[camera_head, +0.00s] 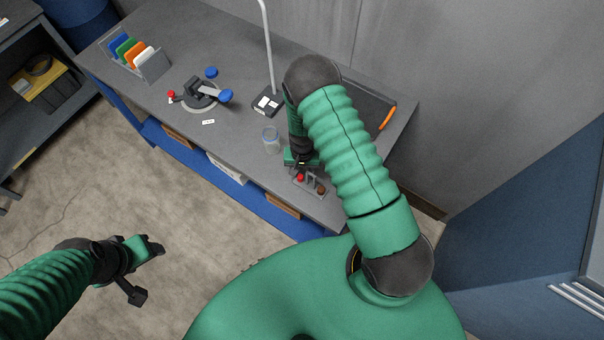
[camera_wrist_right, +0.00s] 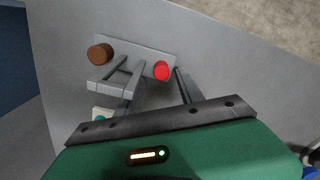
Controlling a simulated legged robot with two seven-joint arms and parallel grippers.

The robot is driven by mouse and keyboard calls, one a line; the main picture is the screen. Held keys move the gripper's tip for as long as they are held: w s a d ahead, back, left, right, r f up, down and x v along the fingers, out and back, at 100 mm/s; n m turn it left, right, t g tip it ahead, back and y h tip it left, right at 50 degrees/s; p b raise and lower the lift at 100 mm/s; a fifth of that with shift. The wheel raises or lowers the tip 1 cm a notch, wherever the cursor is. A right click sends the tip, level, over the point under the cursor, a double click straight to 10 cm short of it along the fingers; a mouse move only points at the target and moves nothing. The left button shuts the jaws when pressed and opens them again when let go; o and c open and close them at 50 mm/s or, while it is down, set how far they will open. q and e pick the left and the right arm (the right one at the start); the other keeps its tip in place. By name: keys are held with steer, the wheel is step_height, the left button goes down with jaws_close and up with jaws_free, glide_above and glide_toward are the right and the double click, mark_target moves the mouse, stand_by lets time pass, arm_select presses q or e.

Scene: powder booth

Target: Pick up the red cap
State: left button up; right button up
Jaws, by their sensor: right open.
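The red cap (camera_head: 300,177) stands in a small grey rack (camera_head: 311,184) near the table's front edge. In the right wrist view the red cap (camera_wrist_right: 161,70) is at the upper middle, on the grey rack (camera_wrist_right: 138,58). My right gripper (camera_head: 300,165) is open, close above and behind the red cap; touching cannot be told. My arm hides part of the table there. My left gripper (camera_head: 148,270) is open and empty, over the floor at lower left.
A brown cap (camera_head: 321,189) shares the rack. A clear jar (camera_head: 271,139) stands just left of my right gripper. A lamp base (camera_head: 268,102), a round fixture with blue knobs (camera_head: 203,96) and a card holder (camera_head: 153,66) stand farther back. The table's front middle is mostly clear.

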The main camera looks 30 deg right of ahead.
steer(key=shift+a, duration=0.2)
steer(key=c, duration=0.4)
steer(key=shift+a+r, duration=0.2)
steer(key=shift+a, duration=0.25)
jaws_close()
arm_select(q)
steer(key=shift+a+f, duration=0.15)
steer(key=shift+a, duration=0.6)
